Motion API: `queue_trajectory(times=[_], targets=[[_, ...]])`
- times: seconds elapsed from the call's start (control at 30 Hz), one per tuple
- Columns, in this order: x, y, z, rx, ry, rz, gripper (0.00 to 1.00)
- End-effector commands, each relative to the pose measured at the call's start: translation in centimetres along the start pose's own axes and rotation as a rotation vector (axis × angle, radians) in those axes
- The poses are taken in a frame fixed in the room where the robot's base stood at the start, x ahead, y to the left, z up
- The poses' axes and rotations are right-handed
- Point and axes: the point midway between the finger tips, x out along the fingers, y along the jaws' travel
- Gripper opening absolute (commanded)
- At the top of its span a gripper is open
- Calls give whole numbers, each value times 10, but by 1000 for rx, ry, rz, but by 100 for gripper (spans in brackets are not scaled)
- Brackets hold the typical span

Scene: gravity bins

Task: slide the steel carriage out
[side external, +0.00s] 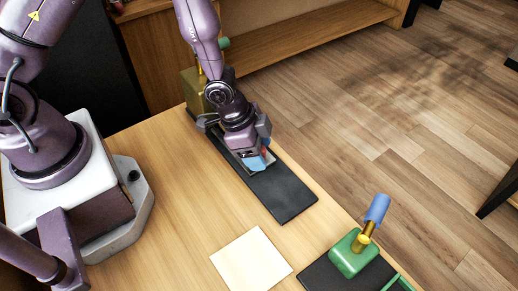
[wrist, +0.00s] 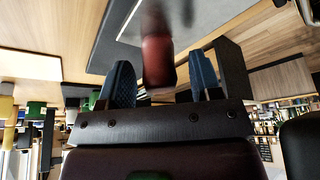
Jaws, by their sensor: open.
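The steel carriage shows in the wrist view as a pale grey plate (wrist: 225,14), with a dark red handle (wrist: 157,58) rising from it. In the side view only its grey edge (side external: 271,162) and a bit of red show, as my gripper hides most of it. It sits on a long dark base plate (side external: 284,196). My gripper (side external: 260,160) is low over the carriage and open. In the wrist view its blue-padded fingers stand on either side of the red handle (wrist: 162,78), with gaps visible. I cannot tell whether either finger touches it.
An olive-gold block (side external: 193,90) with a green-ended knob stands at the far end of the base. A green block (side external: 349,258) with a blue-handled brass lever (side external: 377,208) stands front right. A cream square (side external: 250,262) lies flat. The base's near end is clear.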

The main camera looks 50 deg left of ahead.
Motion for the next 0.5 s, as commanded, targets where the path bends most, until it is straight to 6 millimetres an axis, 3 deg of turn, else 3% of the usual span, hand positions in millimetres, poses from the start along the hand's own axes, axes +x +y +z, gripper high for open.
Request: queue_trajectory(times=[0.33, 0.5], targets=[[4, 0, 0, 1, 0, 0, 56], [3, 0, 0, 1, 0, 0, 17]])
